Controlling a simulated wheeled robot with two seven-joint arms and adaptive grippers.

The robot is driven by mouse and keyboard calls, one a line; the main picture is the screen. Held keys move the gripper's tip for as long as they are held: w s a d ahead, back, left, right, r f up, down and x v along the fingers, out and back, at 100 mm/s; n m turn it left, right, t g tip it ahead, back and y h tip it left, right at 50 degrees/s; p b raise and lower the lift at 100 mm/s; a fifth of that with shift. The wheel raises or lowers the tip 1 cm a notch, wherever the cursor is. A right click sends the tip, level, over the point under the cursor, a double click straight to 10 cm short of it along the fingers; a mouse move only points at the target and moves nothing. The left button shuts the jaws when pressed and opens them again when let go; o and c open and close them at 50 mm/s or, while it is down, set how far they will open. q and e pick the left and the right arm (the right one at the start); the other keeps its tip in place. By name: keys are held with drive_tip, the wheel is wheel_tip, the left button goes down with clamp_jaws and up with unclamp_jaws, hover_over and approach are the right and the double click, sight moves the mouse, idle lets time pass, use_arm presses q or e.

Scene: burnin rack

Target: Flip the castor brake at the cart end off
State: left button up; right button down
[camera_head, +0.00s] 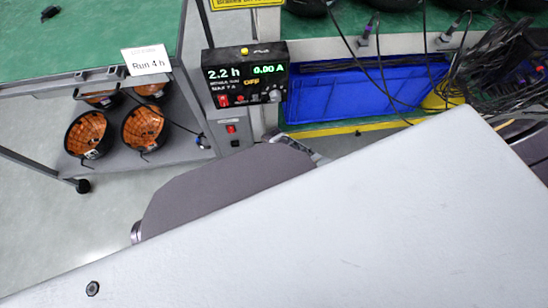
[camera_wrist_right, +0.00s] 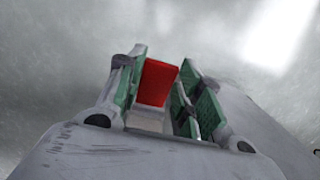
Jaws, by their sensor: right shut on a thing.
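In the right wrist view my right gripper (camera_wrist_right: 165,72) is shut on a red block-shaped tab, which I take to be the castor brake (camera_wrist_right: 157,82). The tab stands between the green finger pads, with a pale grey part below it. In the head view the cart (camera_head: 88,28) is at the upper left, with a green top and a grey lower shelf. A dark castor (camera_head: 83,186) shows at its lower corner. Neither gripper shows in the head view, and the brake cannot be made out there. A large pale surface hides the lower right.
Several black bowls with copper-coloured insides (camera_head: 146,128) sit on the cart's lower shelf. A "Run 4 h" card (camera_head: 146,60) is at the cart top's edge. A control box (camera_head: 246,78) reads 2.2 h, 0.00 A. A blue bin (camera_head: 350,92) and loose black cables (camera_head: 492,66) lie right.

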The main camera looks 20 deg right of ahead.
sight(274, 168)
drive_tip(key=shift+w+d, duration=0.15)
drive_tip(key=shift+d, duration=0.05)
drive_tip(key=c, duration=1)
unclamp_jaws()
drive_tip(key=shift+o, duration=0.2)
drive_tip(key=shift+a, duration=0.1)
drive_tip(key=shift+r, duration=0.1)
drive_tip(key=shift+r, duration=0.1)
drive_tip(key=shift+r, duration=0.55)
wheel_tip(274, 168, up, 8)
drive_tip(key=shift+r, duration=0.25)
